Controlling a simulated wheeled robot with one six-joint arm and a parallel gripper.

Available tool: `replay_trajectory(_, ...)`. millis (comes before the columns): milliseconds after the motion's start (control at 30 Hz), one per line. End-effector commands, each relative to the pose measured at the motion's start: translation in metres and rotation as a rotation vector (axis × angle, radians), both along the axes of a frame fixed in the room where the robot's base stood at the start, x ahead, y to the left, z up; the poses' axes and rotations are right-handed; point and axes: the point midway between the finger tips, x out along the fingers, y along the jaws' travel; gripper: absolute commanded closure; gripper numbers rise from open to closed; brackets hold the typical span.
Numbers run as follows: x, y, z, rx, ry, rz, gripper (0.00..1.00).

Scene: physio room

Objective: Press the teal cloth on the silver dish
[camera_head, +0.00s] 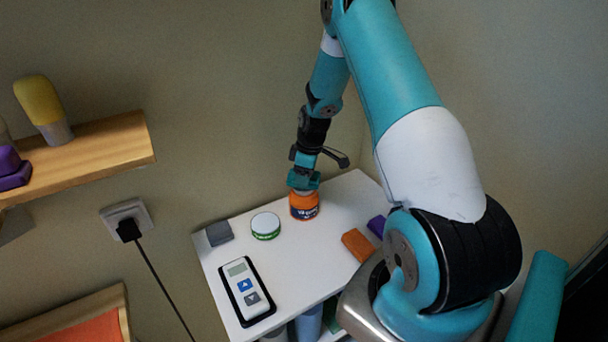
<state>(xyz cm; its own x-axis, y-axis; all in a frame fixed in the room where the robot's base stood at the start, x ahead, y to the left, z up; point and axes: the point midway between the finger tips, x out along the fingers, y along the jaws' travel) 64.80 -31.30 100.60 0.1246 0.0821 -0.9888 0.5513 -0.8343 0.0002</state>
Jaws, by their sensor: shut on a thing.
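My gripper (304,172) points down at the back of the white table. It is shut on a small dark-teal piece that looks like the teal cloth (303,181). The teal piece is just above an orange jar (304,207) with a dark label. A thin pale edge shows between the teal piece and the jar, and I cannot tell whether they touch. I cannot make out a silver dish on the table. The fingertips are small and partly merge with the teal piece.
On the white table (210,262) are a green-and-white tin (265,226), a grey block (219,233), a handheld device (245,287) on a black tray, an orange block (357,244) and a purple block (376,226). A wooden shelf (110,143) is on the left wall. The middle of the table is clear.

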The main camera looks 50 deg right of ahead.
Motion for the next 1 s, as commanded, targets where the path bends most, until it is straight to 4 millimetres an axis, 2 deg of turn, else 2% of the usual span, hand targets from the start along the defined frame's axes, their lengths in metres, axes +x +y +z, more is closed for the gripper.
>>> replay_trajectory(1000, 0.000, 0.000, -0.012, 0.000, 0.000, 0.000, 0.62)
